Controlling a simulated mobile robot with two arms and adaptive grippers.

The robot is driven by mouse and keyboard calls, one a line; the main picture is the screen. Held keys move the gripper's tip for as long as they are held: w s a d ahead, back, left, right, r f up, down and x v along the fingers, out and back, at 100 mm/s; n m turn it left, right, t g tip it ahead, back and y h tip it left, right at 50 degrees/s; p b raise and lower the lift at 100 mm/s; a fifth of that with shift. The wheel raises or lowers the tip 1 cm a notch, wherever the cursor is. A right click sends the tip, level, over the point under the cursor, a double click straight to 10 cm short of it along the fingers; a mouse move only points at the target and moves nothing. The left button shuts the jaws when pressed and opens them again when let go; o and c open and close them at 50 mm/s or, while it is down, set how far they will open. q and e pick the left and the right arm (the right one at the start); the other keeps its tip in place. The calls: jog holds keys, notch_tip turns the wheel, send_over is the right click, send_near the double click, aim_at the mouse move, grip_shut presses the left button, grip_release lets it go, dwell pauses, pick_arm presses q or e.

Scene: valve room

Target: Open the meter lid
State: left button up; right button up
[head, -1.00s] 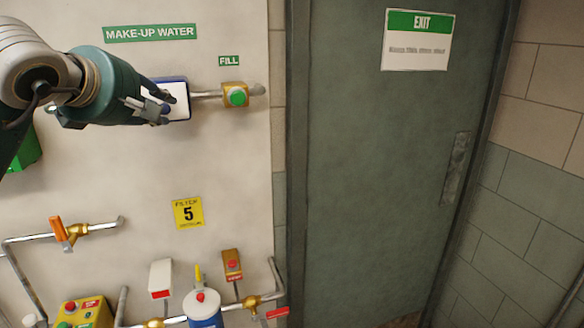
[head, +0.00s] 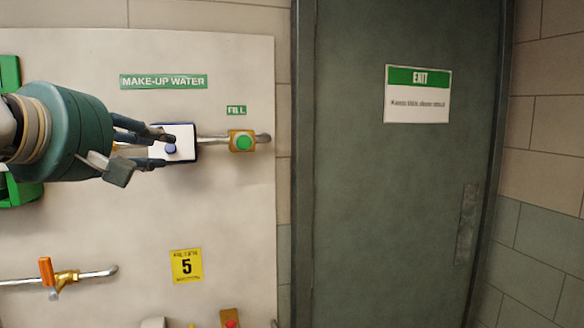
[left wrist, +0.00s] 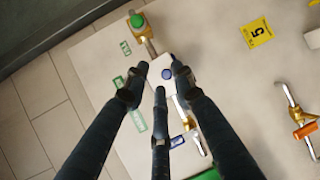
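The meter is a dark blue box on the pipe under the MAKE-UP WATER sign. My right gripper is not in view.
Right of the meter, the pipe carries a green FILL button (head: 244,143). Below are a yellow 5 sign (head: 187,266) and an orange-handled valve (head: 46,272). A grey door (head: 385,190) with an EXIT sign stands to the right. The panel directly below the meter is clear.

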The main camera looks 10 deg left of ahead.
pick_arm(q)
jog(key=s+d+m+g+h, duration=0.1)
jog(key=d+m+g+h, duration=0.1)
jog(key=d+h, duration=0.4)
jog(key=s+d+f+m+g+h, duration=0.1)
jog(key=d+h, duration=0.5)
jog(key=d, duration=1)
jog(key=shift+s+d+f+m+g, duration=0.2)
jog(key=shift+s+m+g, duration=0.4)
jog(key=shift+m, duration=0.4)
jog(key=shift+w, duration=0.1)
